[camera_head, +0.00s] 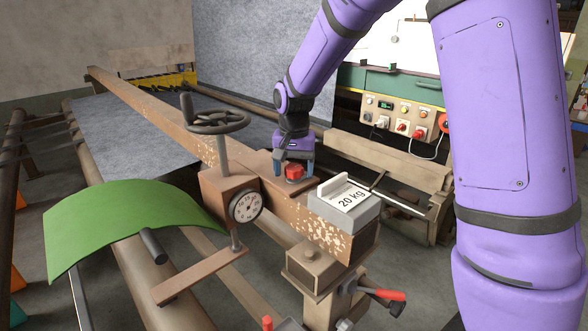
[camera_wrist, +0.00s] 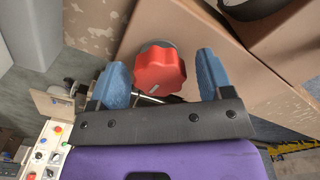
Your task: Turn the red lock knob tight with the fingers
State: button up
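The red lock knob (camera_head: 294,172) sits on top of the brown beam assembly in the head view. In the wrist view the knob (camera_wrist: 159,69) is a lobed red cap on a grey round base. My gripper (camera_head: 294,165) points down over the knob. Its two blue fingers (camera_wrist: 162,76) are spread apart, one on each side of the knob. Whether the fingertips reach down to the knob's full height is hard to tell.
A grey block marked 20 kg (camera_head: 345,204) stands on the beam right of the knob. A handwheel (camera_head: 216,121) and a dial gauge (camera_head: 246,206) stand to the left. A control panel (camera_head: 404,118) with buttons is behind. A green sheet (camera_head: 125,222) lies at front left.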

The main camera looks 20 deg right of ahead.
aim_at(295, 167)
notch_tip(295, 167, up, 11)
dwell(0.8)
jog(key=shift+f, duration=0.1)
jog(key=s+d+r+n+t, duration=0.1)
jog(key=s+d+r, duration=0.15)
jog(key=s, duration=0.45)
jog(key=s+d+r+n+t, duration=0.1)
jog(key=s+d+r+t, duration=0.1)
jog(key=s+r, duration=0.35)
jog(key=s+d+f+n+t, duration=0.1)
jog(key=s, duration=0.7)
jog(key=s+d+f+n+t, duration=0.1)
jog(key=s+n, duration=0.1)
jog(key=s, duration=0.7)
jog(key=shift+s+d+f, duration=0.15)
jog(key=shift+s+f, duration=0.15)
jog(key=shift+f, duration=0.1)
